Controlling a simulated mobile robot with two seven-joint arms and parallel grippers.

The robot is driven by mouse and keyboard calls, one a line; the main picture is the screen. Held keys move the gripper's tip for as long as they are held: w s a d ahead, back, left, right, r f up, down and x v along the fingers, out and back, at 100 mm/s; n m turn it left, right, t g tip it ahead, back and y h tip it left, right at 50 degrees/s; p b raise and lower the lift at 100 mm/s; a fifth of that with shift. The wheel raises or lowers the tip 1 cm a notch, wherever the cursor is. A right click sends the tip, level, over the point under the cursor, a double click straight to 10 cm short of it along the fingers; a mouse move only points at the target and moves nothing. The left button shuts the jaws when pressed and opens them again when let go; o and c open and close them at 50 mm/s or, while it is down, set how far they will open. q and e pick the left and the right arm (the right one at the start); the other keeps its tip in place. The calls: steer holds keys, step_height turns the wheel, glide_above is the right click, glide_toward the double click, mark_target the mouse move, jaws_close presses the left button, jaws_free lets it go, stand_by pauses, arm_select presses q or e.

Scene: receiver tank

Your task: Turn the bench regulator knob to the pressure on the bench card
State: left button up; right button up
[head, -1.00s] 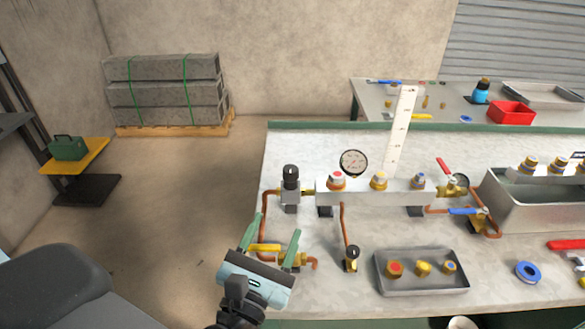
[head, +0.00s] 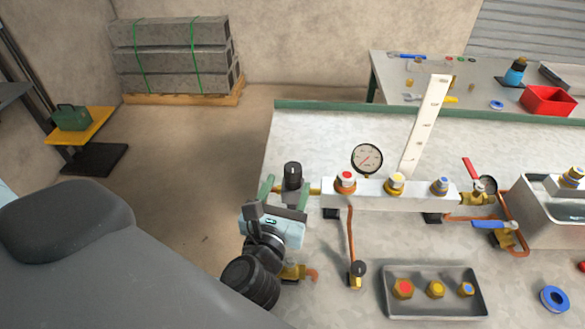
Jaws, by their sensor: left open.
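The bench regulator has a black knob (head: 292,175) on top and stands upright at the left end of the white manifold block (head: 415,197). My left gripper (head: 285,190) is open, its green fingertips either side of the regulator just below the knob top. I cannot tell whether they touch it. The gripper's body hides the regulator's lower part. A round pressure gauge (head: 367,158) with a red needle stands behind the block; its figures are too small to read. A tall white strip (head: 425,125) with small marks stands behind; I cannot tell whether it is the bench card. My right gripper is not in view.
A metal tray (head: 390,307) with several brass fittings lies in front of the block. Copper pipe and a small black-knobbed valve (head: 357,272) stand near my left gripper. A red-handled valve (head: 472,172) and blue-handled valve (head: 495,225) are on the right.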

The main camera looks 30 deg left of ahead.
mark_target(291, 177)
arm_select(q)
steer(key=x, duration=0.4)
steer(key=shift+w+r, duration=0.1)
steer(key=shift+w+a+p, duration=0.2)
steer(key=shift+w+p, duration=0.1)
steer(key=shift+w, duration=0.35)
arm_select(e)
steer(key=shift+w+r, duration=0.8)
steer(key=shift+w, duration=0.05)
arm_select(q)
steer(key=shift+c, duration=0.4)
